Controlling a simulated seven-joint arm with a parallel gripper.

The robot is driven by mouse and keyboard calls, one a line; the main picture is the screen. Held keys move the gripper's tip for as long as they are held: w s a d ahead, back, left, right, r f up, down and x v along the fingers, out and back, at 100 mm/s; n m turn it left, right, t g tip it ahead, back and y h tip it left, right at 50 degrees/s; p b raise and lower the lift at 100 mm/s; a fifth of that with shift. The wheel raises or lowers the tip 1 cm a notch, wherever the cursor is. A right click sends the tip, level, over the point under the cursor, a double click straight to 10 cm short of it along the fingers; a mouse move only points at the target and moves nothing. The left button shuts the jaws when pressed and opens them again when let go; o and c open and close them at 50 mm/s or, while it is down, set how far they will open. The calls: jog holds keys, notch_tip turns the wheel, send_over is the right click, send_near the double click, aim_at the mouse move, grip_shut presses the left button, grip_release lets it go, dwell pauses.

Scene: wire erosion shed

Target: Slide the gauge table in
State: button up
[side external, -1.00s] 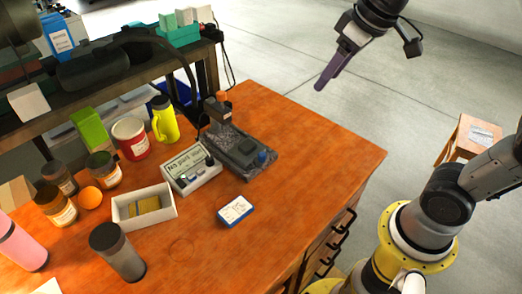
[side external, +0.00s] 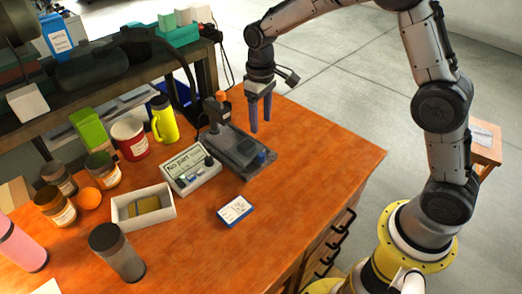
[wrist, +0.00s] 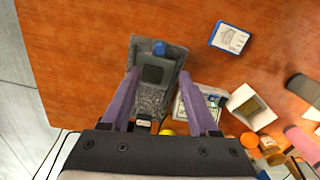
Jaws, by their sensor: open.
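The gauge (side external: 228,135) stands near the table's back edge, with a speckled dark grey base and an upright column with an orange top. Its gauge table looks like the small dark square block (side external: 246,147) on the base, with a blue knob (side external: 262,156) at the near end. In the wrist view the dark block (wrist: 153,73) and the blue knob (wrist: 159,48) show between the fingers. My gripper (side external: 260,125) is open and empty, its purple fingers pointing down above the gauge. It also shows in the wrist view (wrist: 159,76). Contact with the block is not visible.
The wooden tabletop right of the gauge is clear.

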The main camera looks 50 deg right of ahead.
aim_at(261, 153)
notch_tip(261, 153, down, 12)
jog(key=shift+f, duration=0.1)
dwell(0.5)
grip_shut()
dwell(1.2)
